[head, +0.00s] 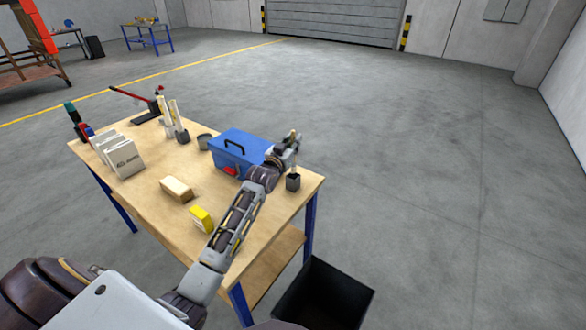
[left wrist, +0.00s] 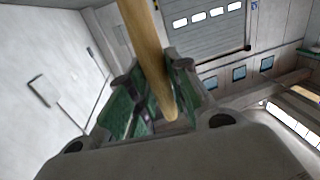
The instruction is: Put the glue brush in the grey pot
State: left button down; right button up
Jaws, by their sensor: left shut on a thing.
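The glue brush (head: 294,169) is upright at the table's right end, its pale shaft showing below my left gripper (head: 292,146). In the left wrist view its wooden handle (left wrist: 150,50) runs between the green-padded fingers of my left gripper (left wrist: 150,100), which are shut on it. A dark grey square piece (head: 293,183) is at the brush's lower end; I cannot tell whether it is the brush head or a holder, or whether it touches the table. A round grey pot (head: 205,141) stands left of the blue toolbox. My right gripper is not in view.
The blue toolbox (head: 237,150) stands close left of my gripper on the wooden table (head: 145,190). A tan block (head: 176,189), a yellow item (head: 201,218), white boxes (head: 124,158) and pale upright tubes (head: 174,115) are also there. A black bin (head: 345,290) is below the right end.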

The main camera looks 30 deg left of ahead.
pick_arm(q)
jog(key=shift+f, duration=2.25)
jog(key=shift+f+p, duration=0.3)
jog(key=shift+f, duration=1.6)
jog(key=c, duration=1.3)
grip_release()
jog(key=shift+s, duration=0.15)
jog(key=shift+s+d+b, duration=0.15)
jog(key=shift+s+b, duration=0.35)
jog(key=shift+s, duration=5.4)
